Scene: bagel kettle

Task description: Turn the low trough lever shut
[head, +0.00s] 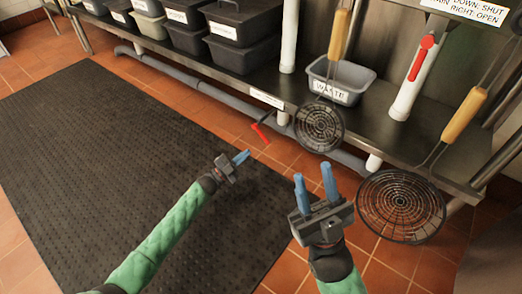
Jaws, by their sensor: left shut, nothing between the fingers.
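A small red lever (261,131) sits low by the grey floor pipe (225,98), below a white label (267,98) on the shelf edge whose text is too small to read. My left gripper (241,157) has its blue fingers together and is empty. In the picture it is just below and left of the red lever, with a visible gap between them. My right gripper (315,183) is open and empty, its two blue fingers apart, further right and nearer the camera.
Another red lever (421,57) is on a white upright pipe, under a sign (468,11) reading "DOWN: SHUT, RIGHT: OPEN". Two wire skimmers (319,126) (401,206) hang before the steel shelf. A grey bin (341,80) stands on it. A black mat (110,160) covers the floor.

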